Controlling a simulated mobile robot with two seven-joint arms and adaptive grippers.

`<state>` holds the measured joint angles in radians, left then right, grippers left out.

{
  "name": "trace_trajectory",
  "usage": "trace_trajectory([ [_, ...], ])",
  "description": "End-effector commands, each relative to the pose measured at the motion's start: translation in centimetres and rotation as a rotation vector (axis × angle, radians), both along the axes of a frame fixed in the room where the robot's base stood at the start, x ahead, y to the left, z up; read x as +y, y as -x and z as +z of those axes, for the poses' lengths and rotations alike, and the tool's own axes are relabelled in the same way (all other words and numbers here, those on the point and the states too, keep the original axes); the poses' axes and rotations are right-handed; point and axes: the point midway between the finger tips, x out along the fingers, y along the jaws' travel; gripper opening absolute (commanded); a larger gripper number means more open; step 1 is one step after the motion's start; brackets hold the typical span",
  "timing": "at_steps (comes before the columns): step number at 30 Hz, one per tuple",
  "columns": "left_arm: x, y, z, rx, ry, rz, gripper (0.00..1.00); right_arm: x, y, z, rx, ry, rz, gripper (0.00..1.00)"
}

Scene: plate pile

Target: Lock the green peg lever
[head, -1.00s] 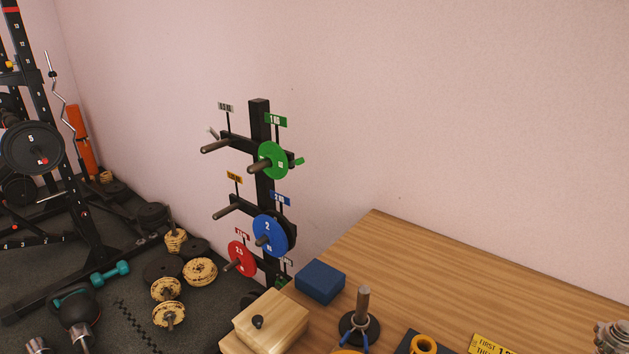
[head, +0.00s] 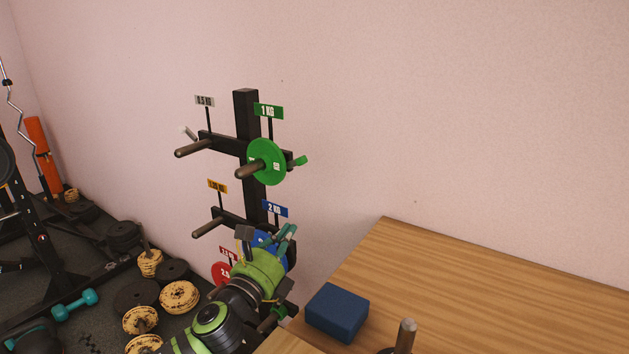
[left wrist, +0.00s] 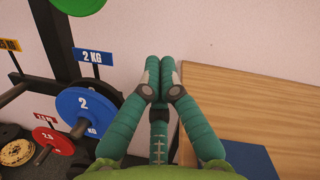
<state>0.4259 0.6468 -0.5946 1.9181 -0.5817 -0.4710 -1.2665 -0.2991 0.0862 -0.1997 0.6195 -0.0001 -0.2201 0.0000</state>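The green lever (head: 299,161) sticks out to the right behind the green 1 KG plate (head: 266,162) on the upper right peg of the black rack (head: 246,125). Its lock state cannot be told. My left gripper (head: 288,235) is below the lever, in front of the blue 2 KG plate (head: 263,241) and partly hiding it. In the left wrist view its teal fingertips (left wrist: 160,68) meet with nothing between them. The lever does not show there; only the green plate's lower edge (left wrist: 78,5) does. My right gripper is not in view.
A wooden table (head: 450,275) with a blue box (head: 337,312) stands right of the rack. Other pegs stick out at the rack's left, and a red plate (head: 221,272) hangs low. Weights lie on the floor at left. The wall behind is bare.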

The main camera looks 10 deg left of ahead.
Motion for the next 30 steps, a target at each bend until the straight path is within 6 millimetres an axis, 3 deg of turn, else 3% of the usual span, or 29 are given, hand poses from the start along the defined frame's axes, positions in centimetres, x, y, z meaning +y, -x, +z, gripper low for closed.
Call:
trace_trajectory([
  [4, -0.8, 0.7, 2.0, -0.06, -0.054, -0.011, 0.0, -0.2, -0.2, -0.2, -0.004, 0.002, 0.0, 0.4],
  [17, -1.0, 0.2, 2.3, -0.061, -0.053, -0.011, 0.0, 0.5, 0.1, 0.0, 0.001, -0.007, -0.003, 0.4],
  [30, -3.1, -7.3, 4.0, -0.061, -0.05, -0.011, 0.0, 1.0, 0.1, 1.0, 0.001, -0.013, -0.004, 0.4],
])
